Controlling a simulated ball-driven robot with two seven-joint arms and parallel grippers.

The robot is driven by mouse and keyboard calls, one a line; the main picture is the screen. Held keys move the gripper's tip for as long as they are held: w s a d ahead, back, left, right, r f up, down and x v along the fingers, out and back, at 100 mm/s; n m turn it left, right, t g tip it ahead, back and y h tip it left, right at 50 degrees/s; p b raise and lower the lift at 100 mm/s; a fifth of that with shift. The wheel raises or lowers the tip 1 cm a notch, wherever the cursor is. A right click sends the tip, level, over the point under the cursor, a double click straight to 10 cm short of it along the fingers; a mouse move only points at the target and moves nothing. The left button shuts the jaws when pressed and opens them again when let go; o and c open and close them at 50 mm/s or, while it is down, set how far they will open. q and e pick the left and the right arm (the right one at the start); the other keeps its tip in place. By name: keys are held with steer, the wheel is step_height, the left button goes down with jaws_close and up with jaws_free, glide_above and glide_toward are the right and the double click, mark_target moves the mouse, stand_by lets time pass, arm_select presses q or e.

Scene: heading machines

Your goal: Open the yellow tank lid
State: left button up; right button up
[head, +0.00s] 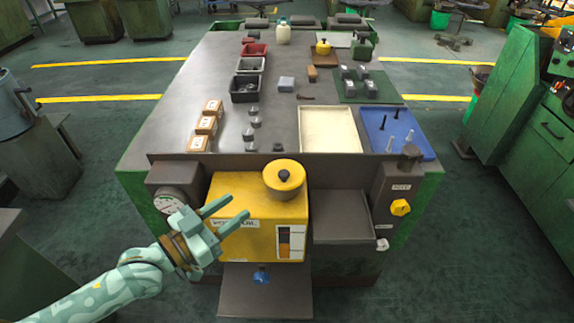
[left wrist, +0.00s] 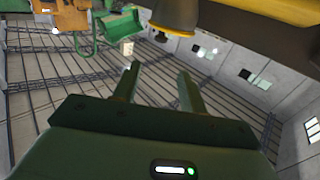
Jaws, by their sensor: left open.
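The yellow tank (head: 245,238) is fixed at the front of the bench in the head view. Its round yellow lid (head: 284,190) sits on the tank's top, with a dark knob (head: 284,176) in the middle. The lid looks level and seated. My left gripper (head: 236,208) is open and empty, to the left of the lid, over the tank's front left part and apart from the lid. In the left wrist view, the open left fingers (left wrist: 159,75) have nothing between them. My right gripper is not in view.
A pressure gauge (head: 170,202) is left of the tank, a grey tray (head: 341,230) right of it. A yellow knob (head: 400,207) is on the right box. Behind are a cream tray (head: 330,112) and a blue tray (head: 384,118). A blue valve (head: 261,277) is below the tank.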

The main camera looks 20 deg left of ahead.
mark_target(280, 176)
arm_select(q)
steer(key=b+x, duration=0.1)
steer(key=x, duration=1.3)
steer(key=shift+w+f+b, duration=0.2)
steer(key=shift+b, duration=0.1)
steer(key=shift+w+d, duration=0.25)
steer(key=shift+w, duration=0.2)
jaws_close()
